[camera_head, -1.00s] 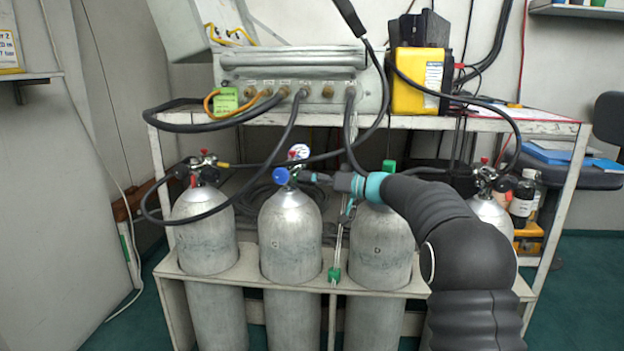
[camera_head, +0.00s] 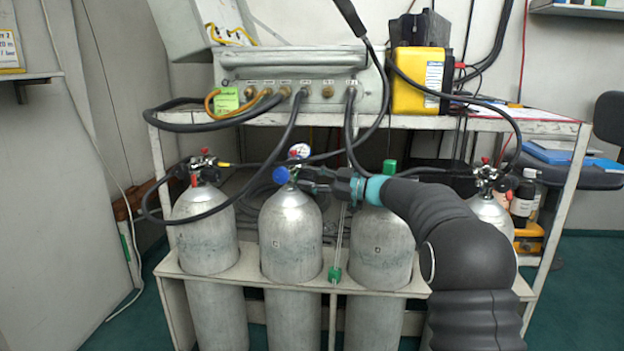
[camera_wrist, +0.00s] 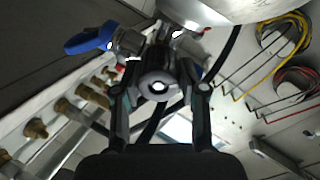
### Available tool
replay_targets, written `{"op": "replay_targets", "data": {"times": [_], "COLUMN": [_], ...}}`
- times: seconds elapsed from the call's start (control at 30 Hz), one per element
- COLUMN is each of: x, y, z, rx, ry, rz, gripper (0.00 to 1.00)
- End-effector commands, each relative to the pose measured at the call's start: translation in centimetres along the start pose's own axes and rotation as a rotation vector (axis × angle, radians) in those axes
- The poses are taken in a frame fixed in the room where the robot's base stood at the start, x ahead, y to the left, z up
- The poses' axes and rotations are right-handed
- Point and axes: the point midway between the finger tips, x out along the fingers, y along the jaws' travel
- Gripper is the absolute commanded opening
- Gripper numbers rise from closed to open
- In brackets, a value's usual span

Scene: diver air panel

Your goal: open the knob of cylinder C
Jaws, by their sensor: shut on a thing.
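Cylinder C (camera_head: 290,235) is the grey tank second from the left in the rack, with a faint letter on its front. Its valve has a blue knob (camera_head: 281,175) on the left, which also shows in the wrist view (camera_wrist: 92,38). A small white gauge (camera_head: 299,151) sits above. My gripper (camera_head: 312,180) reaches in from the right at valve height. In the wrist view its two fingers (camera_wrist: 158,92) are shut on a round grey metal part (camera_wrist: 158,84) of the valve, apart from the blue knob. I cannot tell whether this part turns.
Cylinder D (camera_head: 380,245) stands right of cylinder C, under my arm. Another tank (camera_head: 207,230) stands to the left. Black hoses run from the panel (camera_head: 300,85) close behind and above the valves. Brass fittings (camera_wrist: 62,105) show in the wrist view.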

Motion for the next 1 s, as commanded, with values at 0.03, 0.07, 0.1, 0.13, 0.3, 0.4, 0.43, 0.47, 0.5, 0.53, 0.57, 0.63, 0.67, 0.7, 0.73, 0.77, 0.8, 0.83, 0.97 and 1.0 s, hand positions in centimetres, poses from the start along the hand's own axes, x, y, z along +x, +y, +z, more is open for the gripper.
{"op": "replay_targets", "data": {"times": [0.03,0.07,0.1,0.13,0.3,0.4,0.43,0.47,0.5,0.53,0.57,0.63,0.67,0.7,0.73,0.77,0.8,0.83,0.97,1.0], "x": [0.03,0.03,0.03,0.02,0.02,0.01,0.01,0.01,0.01,0.01,0.01,0.01,0.01,0.01,0.0,0.0,0.0,0.0,0.0,0.0], "y": [-0.14,-0.15,-0.16,-0.17,-0.21,-0.22,-0.23,-0.23,-0.23,-0.24,-0.23,-0.24,-0.24,-0.24,-0.24,-0.23,-0.24,-0.23,-0.23,-0.23], "z": [0.18,0.19,0.19,0.2,0.22,0.23,0.23,0.24,0.24,0.25,0.25,0.25,0.25,0.26,0.26,0.26,0.26,0.27,0.27,0.27], "rx": [-0.039,-0.067,-0.103,-0.13,-0.267,-0.335,-0.352,-0.37,-0.391,-0.405,-0.418,-0.444,-0.455,-0.465,-0.472,-0.479,-0.486,-0.49,-0.5,-0.501], "ry": [0.0,0.002,0.003,0.004,0.01,0.013,0.013,0.014,0.015,0.015,0.016,0.017,0.017,0.018,0.018,0.018,0.018,0.018,0.019,0.019], "rz": [-0.003,-0.003,-0.003,-0.004,-0.005,-0.006,-0.006,-0.006,-0.006,-0.006,-0.006,-0.006,-0.006,-0.006,-0.006,-0.006,-0.006,-0.006,-0.006,-0.006], "gripper": [0.07,0.07,0.07,0.07,0.07,0.07,0.07,0.07,0.07,0.07,0.07,0.07,0.07,0.07,0.07,0.07,0.07,0.07,0.07,0.07]}}
